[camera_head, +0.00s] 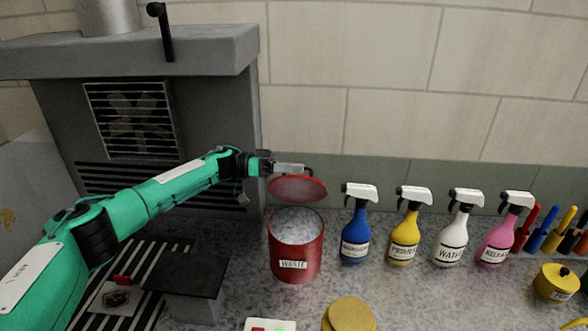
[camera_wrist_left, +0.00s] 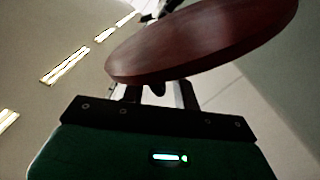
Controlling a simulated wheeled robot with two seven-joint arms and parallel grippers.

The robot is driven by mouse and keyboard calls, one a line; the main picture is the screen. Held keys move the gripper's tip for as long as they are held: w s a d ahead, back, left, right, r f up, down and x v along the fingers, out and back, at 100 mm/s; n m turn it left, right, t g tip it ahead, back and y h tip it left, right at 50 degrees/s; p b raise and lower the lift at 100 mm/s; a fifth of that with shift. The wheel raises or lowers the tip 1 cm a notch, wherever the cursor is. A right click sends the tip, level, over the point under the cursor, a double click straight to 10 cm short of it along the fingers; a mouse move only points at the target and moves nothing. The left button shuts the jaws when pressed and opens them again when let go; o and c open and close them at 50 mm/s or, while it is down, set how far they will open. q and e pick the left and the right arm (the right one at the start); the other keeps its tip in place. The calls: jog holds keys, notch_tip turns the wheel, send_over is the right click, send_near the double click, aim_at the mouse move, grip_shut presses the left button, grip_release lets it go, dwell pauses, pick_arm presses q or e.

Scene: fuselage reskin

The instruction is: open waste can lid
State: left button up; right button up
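The red waste can (camera_head: 296,260), labelled WASTE, stands upright on the counter. Its mouth is uncovered and shows pale grey contents. The round red lid (camera_head: 298,189) is raised and tilted above the can's back rim. My left gripper (camera_head: 306,170) is at the lid's upper far side. In the left wrist view the lid (camera_wrist_left: 205,38) is a large disc beyond the fingers (camera_wrist_left: 160,92). The fingers stand apart, with a small dark knob between them and light gaps at its sides. Any hinge is hidden. My right gripper is not in view.
Blue (camera_head: 355,232), yellow (camera_head: 405,234), white (camera_head: 454,236) and pink (camera_head: 500,237) spray bottles stand right of the can. A grey vented unit (camera_head: 215,120) is behind left. A dark-topped box (camera_head: 190,275) is left of the can, a yellow round object (camera_head: 349,315) in front.

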pick_arm(q)
jog(key=a+b, duration=0.4)
jog(key=a, duration=0.9)
jog(key=shift+w+a+f, duration=0.15)
jog(key=shift+a+f, duration=0.05)
jog(key=shift+a, duration=0.05)
jog(key=shift+c, duration=0.4)
